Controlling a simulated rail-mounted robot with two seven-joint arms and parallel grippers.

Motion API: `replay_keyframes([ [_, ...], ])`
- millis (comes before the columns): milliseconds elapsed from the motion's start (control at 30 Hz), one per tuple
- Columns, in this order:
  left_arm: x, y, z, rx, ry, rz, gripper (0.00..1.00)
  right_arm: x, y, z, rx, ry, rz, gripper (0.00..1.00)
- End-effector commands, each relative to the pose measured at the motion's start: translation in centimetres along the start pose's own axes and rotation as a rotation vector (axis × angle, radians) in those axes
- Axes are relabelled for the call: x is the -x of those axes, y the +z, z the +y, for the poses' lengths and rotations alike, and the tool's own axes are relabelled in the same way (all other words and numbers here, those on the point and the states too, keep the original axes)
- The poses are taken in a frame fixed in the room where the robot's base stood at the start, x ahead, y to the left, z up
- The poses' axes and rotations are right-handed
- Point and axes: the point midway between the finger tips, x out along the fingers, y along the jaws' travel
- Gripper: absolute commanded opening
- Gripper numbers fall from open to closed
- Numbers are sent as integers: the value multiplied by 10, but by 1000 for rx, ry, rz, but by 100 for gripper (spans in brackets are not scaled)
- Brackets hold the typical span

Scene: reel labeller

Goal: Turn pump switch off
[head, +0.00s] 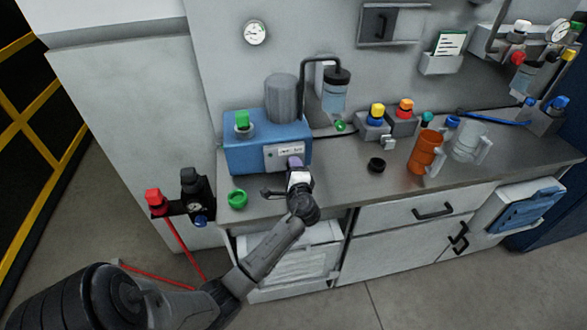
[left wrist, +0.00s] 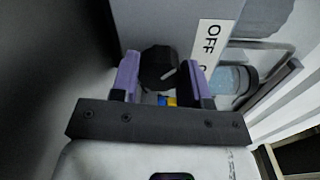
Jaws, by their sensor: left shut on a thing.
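The blue pump box (head: 250,158) stands on the counter, with a grey cylinder (head: 281,98) on top and a white label plate (head: 291,150) on its front. My left gripper (head: 295,163) is at the front of the box, just below the label. In the left wrist view the black switch knob (left wrist: 157,68) sits between the two purple fingertips, and the gripper is shut on it. A short white mark on the knob points toward the label side. The label (left wrist: 212,50) reads "OFF"; its other text is cut off. The gripper hides the knob in the head view.
A black cap (head: 376,165), an orange mug (head: 425,152) and a clear mug (head: 467,142) stand to the right. The counter front between gripper and black cap is clear.

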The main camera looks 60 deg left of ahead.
Motion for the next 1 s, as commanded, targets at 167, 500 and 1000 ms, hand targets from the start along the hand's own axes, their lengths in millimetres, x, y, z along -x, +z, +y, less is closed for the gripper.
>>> replay_keyframes([
  [167,0,0,0,2,1,0,57,0,0,0,0,0,0,43],
  [500,0,0,0,0,0,0,67,0,0,2,6,5,-1,43],
  [1000,76,0,0,2,3,3,67,9,-2,3,8,6,-1,43],
])
